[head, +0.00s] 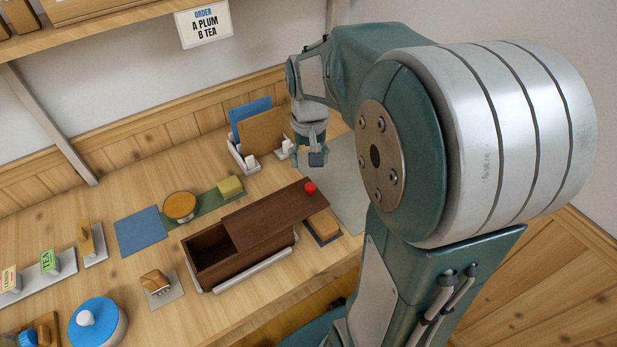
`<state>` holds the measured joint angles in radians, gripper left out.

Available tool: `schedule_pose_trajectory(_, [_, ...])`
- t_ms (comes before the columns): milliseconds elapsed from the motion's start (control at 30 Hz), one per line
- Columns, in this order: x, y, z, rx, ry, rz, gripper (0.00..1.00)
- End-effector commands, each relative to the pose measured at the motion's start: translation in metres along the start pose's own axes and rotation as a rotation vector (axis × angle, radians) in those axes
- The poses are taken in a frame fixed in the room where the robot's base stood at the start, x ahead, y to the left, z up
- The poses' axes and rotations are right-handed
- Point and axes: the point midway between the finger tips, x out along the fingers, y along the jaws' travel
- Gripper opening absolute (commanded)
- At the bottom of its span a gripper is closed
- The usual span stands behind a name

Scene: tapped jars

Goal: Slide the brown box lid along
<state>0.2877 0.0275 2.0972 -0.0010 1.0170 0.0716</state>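The brown box (205,262) stands on the counter, held in a pale rail frame. Its dark brown lid (272,218) is slid partly off to the right, so the left part of the box is open and shows its hollow inside. The lid's right end overhangs the box and carries a red knob (310,187). My gripper (308,158) points down behind the knob, above the counter and apart from the lid. Its fingers look spread, with nothing between them.
A holder with blue and brown boards (262,132) stands close behind my gripper. A round wooden-topped jar (180,206), a yellow block (230,187) and a blue mat (142,231) lie left of it. A blue-lidded pot (98,324) stands front left. An order sign (204,24) hangs above.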

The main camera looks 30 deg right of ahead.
Motion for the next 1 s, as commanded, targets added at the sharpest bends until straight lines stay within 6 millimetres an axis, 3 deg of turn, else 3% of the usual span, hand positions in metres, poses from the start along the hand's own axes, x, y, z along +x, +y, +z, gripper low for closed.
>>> schedule_pose_trajectory(200, [0.043, 0.001, 0.001, 0.000, -0.006, 0.000, 0.70])
schedule_pose_trajectory(400, [0.074, 0.001, 0.001, 0.000, -0.003, -0.001, 0.70])
schedule_pose_trajectory(567, [0.086, 0.001, 0.001, 0.000, -0.002, -0.001, 0.70])
schedule_pose_trajectory(833, [0.087, 0.000, 0.000, -0.001, 0.000, -0.001, 0.70])
schedule_pose_trajectory(867, [0.087, 0.000, 0.000, -0.001, 0.000, -0.001, 0.62])
schedule_pose_trajectory(1000, [0.087, 0.000, 0.000, -0.001, 0.000, -0.001, 0.00])
